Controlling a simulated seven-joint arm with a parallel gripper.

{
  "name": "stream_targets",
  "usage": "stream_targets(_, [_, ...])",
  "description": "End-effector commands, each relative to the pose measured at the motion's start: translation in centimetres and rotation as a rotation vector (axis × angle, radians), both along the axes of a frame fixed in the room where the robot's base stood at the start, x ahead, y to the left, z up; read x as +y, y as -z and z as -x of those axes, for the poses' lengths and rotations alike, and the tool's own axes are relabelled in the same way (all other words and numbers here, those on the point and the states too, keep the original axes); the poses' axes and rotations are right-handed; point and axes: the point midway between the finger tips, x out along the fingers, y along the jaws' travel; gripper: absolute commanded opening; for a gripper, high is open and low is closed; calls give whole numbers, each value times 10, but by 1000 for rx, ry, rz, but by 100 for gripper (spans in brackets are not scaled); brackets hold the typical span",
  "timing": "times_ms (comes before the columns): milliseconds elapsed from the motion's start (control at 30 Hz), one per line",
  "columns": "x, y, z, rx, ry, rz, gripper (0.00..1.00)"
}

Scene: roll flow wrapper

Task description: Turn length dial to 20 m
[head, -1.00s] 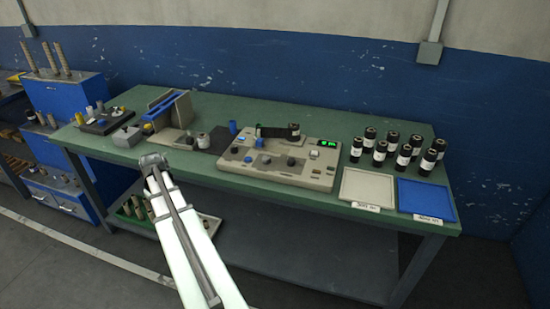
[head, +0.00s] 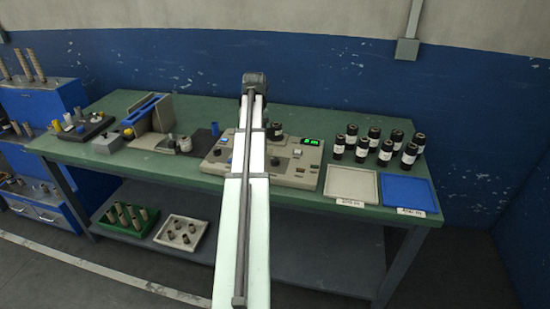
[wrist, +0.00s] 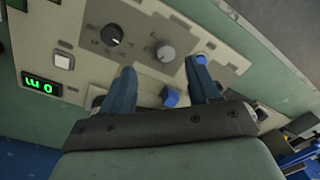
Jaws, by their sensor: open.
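The control panel (head: 300,178) is a beige unit on the green bench, with a green lit display (head: 311,141) that seems to read 0 m. The display also shows turned over in the wrist view (wrist: 41,86). In the wrist view a black dial (wrist: 112,35) with a white mark and a grey dial (wrist: 165,52) sit on the panel. Their labels are too small to read. My gripper (wrist: 163,75) is open and empty, its two blue fingers apart over the panel, with the grey dial showing beyond the gap. My arm hides part of the panel in the head view.

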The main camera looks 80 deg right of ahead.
Motion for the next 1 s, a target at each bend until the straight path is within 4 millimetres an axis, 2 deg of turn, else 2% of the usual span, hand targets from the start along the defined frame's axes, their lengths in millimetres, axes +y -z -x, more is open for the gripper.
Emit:
stream_targets(33, [-10, -10, 19, -1, 20, 0, 61])
stream_targets(100, [-17, -21, 40, -3, 40, 0, 61])
stream_targets(200, [-24, -31, 62, -4, 60, -2, 61])
stream_targets(300, [-27, -37, 75, -4, 71, -2, 61])
stream_targets(433, [-27, -37, 81, -4, 75, -3, 61])
stream_targets(633, [-26, -15, 79, -4, 75, -3, 61])
stream_targets(1000, [-23, 49, 76, -3, 75, -5, 61])
